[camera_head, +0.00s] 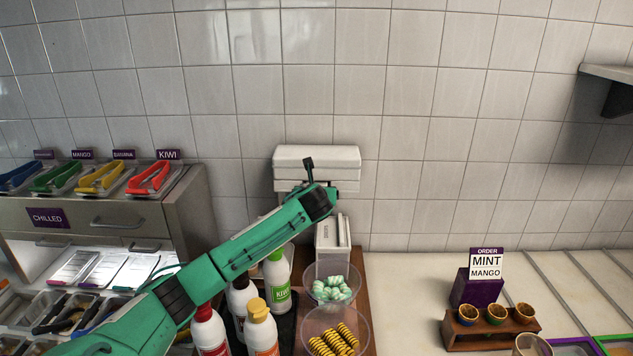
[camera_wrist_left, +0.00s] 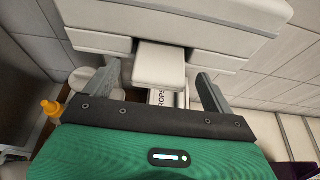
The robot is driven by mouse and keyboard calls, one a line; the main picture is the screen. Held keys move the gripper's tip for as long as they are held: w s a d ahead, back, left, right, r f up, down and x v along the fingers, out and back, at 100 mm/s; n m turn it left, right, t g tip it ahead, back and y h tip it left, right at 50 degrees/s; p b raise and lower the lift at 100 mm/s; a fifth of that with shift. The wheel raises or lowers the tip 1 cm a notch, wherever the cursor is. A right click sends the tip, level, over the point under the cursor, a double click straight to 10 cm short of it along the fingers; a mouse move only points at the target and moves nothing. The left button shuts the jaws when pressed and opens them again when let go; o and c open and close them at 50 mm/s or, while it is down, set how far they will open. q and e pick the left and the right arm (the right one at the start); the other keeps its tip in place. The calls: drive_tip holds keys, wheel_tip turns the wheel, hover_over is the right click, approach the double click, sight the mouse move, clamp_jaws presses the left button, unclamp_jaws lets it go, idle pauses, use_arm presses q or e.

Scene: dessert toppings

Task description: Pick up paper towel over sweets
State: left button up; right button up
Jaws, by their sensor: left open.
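A white paper towel dispenser (camera_head: 345,158) is fixed on the tiled wall; it fills the top of the left wrist view (camera_wrist_left: 170,18). A pale flap, perhaps the paper towel (camera_wrist_left: 160,70), hangs below it. My left gripper (camera_head: 309,172) is raised in front of the dispenser. In the left wrist view my left gripper (camera_wrist_left: 160,78) is open, one finger on each side of the flap, which it does not appear to grip. The sweets stand below in clear bowls: pale mint-green ones (camera_head: 332,289) and yellow-and-dark striped ones (camera_head: 333,341). My right gripper is not in view.
Sauce bottles (camera_head: 277,284) stand left of the bowls, under my left arm. A white box (camera_head: 332,246) stands behind the bowls. An order sign (camera_head: 486,264) and a rack of small cups (camera_head: 496,325) are at right. The counter between is clear.

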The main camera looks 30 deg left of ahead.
use_arm(q)
drive_tip(key=shift+x, duration=1.15)
drive_tip(key=shift+c, duration=0.2)
drive_tip(key=c, duration=1)
drive_tip(key=shift+b, duration=0.65)
drive_tip(key=s+d+b, duration=0.2)
drive_tip(key=s+d, duration=0.2)
drive_tip(key=s, duration=0.3)
drive_tip(key=s+d+b, duration=0.3)
drive_tip(key=s+d, duration=0.2)
drive_tip(key=s, duration=0.3)
drive_tip(key=shift+s+d, duration=0.25)
